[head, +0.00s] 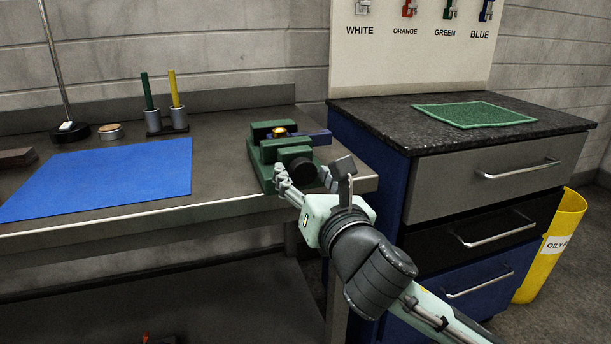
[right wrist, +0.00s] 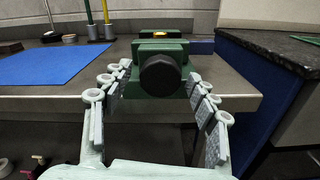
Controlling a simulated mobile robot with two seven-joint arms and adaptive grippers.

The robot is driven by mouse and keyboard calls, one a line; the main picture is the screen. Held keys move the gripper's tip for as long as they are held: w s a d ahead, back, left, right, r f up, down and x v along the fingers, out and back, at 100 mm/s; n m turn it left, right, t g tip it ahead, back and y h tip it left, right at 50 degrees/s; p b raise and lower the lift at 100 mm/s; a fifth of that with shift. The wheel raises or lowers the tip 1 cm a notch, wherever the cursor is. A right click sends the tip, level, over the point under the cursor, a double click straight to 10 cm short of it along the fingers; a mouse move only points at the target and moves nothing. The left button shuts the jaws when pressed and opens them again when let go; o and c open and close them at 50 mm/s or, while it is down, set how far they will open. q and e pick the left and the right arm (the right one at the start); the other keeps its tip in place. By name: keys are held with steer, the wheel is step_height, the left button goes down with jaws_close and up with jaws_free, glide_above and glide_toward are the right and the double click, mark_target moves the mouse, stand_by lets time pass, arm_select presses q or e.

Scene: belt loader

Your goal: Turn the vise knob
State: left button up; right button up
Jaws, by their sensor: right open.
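The green vise (head: 268,150) sits near the right end of the grey workbench. Its black round knob (head: 302,170) faces the front edge. In the right wrist view the knob (right wrist: 160,75) is in the middle, with the vise body (right wrist: 150,105) behind and below it. My right gripper (head: 313,177) is open at the front of the vise. In the right wrist view its fingers (right wrist: 160,82) stand to either side of the knob, with gaps visible on both sides. My left gripper is not in view.
A blue mat (head: 110,180) lies on the bench left of the vise, with green and yellow sticks in holders (head: 179,118) behind it. A drawer cabinet (head: 480,175) with a dark top stands close on the right. A yellow bin (head: 553,245) is beyond it.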

steer(key=c, duration=1.2)
steer(key=shift+o, duration=0.2)
